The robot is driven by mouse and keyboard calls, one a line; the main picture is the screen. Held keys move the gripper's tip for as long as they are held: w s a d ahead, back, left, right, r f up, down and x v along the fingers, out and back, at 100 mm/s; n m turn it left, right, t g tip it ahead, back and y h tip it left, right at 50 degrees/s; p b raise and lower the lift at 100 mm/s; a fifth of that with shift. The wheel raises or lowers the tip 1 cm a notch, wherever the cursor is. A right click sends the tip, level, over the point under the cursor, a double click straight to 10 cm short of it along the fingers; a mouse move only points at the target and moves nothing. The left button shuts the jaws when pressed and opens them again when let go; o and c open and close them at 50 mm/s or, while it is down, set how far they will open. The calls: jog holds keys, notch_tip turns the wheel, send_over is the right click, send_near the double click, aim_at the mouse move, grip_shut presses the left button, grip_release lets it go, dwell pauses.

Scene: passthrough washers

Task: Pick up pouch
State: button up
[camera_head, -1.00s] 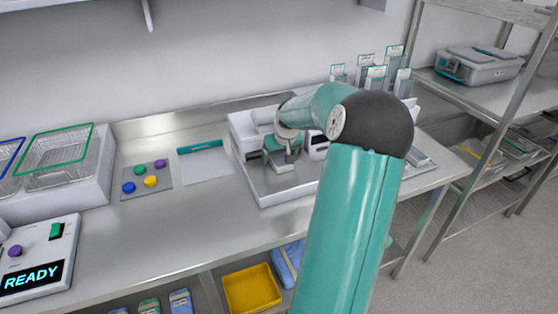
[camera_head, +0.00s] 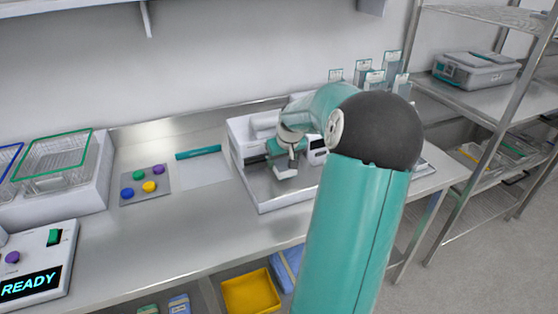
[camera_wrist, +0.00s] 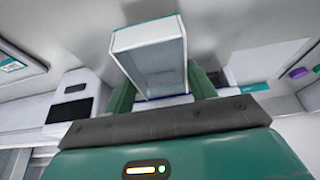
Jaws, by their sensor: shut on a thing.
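A pale, translucent pouch (camera_wrist: 150,62) with a white rim and a teal edge stands between the two green fingers in the wrist view. My gripper (camera_wrist: 160,90) is shut on it. In the head view my gripper (camera_head: 285,160) is over the white-walled metal tray unit on the bench, partly hidden by my arm. Several other upright pouches (camera_head: 365,75) with teal tops stand at the back right of the bench, partly behind my arm.
The tray unit (camera_head: 262,203) surrounds the space below my gripper. Left of it are a white sheet with a teal strip (camera_head: 198,153), a pad with coloured knobs (camera_head: 146,190), wire baskets (camera_head: 55,160) and a READY panel (camera_head: 35,270). The front bench is clear.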

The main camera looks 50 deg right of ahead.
jog(key=s+a+r, duration=0.5)
jog(key=s, duration=0.4)
jog(key=shift+s+a+r, duration=0.25)
jog(key=shift+a+r, duration=0.05)
jog(key=shift+r, duration=0.05)
dwell(0.7)
